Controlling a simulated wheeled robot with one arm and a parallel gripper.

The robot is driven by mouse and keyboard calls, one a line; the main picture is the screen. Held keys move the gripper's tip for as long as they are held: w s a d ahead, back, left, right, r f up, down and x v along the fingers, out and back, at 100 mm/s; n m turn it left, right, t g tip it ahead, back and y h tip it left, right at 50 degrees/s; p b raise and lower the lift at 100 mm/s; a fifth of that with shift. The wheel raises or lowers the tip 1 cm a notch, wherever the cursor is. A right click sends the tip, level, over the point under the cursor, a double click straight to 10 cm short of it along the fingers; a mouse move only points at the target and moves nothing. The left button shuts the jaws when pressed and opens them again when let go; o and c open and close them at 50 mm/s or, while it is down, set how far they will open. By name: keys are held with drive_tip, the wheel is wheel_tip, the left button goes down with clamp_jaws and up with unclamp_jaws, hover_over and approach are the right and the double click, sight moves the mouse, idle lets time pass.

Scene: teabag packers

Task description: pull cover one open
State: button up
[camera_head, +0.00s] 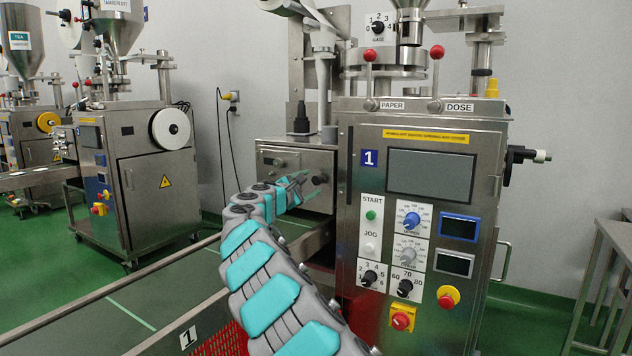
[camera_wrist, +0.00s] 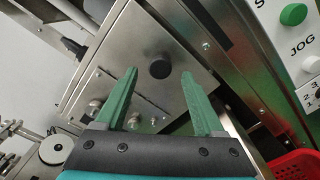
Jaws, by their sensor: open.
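Cover one is a flat steel panel (camera_head: 284,160) on the front of the box left of the machine marked 1. It looks shut, flush with the box. A round black knob (camera_head: 320,179) sits on its right part. In the wrist view the cover (camera_wrist: 130,50) appears tilted, with the knob (camera_wrist: 160,69) between and just beyond my fingertips. My gripper (camera_head: 309,182), with green fingers, is open and empty in front of the cover. It also shows in the wrist view (camera_wrist: 160,77). I cannot tell whether the fingers touch the knob.
The control panel with a green START button (camera_head: 371,215) is right of the cover. A conveyor (camera_head: 130,312) runs below my arm, beside a red crate (camera_head: 226,341). A second machine (camera_head: 150,190) stands at the left. The wall side between the machines is open floor.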

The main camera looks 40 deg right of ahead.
sight(316, 180)
drive_tip(key=shift+x, duration=2.15)
drive_tip(key=shift+s, duration=0.1)
clamp_jaws()
